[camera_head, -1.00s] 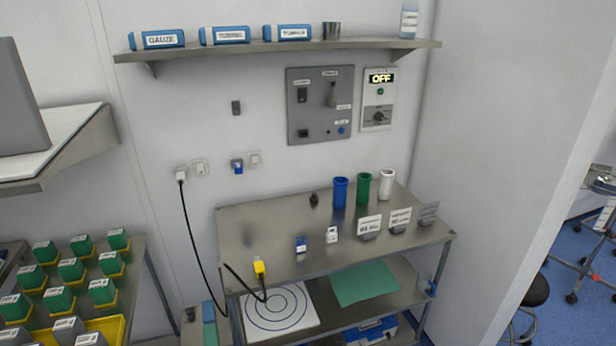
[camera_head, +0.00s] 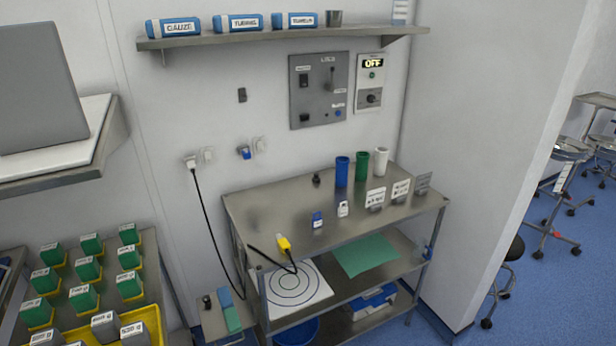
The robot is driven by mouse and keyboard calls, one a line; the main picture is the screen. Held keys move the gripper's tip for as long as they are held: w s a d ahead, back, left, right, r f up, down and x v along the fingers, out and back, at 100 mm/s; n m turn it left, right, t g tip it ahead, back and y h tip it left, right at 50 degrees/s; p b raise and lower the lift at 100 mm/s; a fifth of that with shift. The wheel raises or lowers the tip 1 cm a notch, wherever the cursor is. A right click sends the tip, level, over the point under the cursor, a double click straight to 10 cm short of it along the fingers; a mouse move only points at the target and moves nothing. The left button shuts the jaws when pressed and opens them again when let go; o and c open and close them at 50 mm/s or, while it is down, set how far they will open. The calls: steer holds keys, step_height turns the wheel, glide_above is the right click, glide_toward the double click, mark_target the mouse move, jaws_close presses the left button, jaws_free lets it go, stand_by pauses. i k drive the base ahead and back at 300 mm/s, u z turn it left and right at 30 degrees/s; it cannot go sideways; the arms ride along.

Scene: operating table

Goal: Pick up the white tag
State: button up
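The white tag (camera_head: 343,209) is a small white piece on the steel table (camera_head: 270,211), near its middle. A blue tag (camera_head: 317,219) of similar size stands just to its left. A white sign (camera_head: 375,197) stands to its right. My gripper is not in the view, so its state is hidden.
Blue (camera_head: 342,172), green (camera_head: 362,167) and white (camera_head: 381,162) cups stand at the table's back. A yellow plug (camera_head: 284,244) with a black cable lies at the front left edge. A rack of green boxes (camera_head: 87,270) stands left.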

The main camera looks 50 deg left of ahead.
mark_target(343, 212)
steer(key=u, duration=1.4)
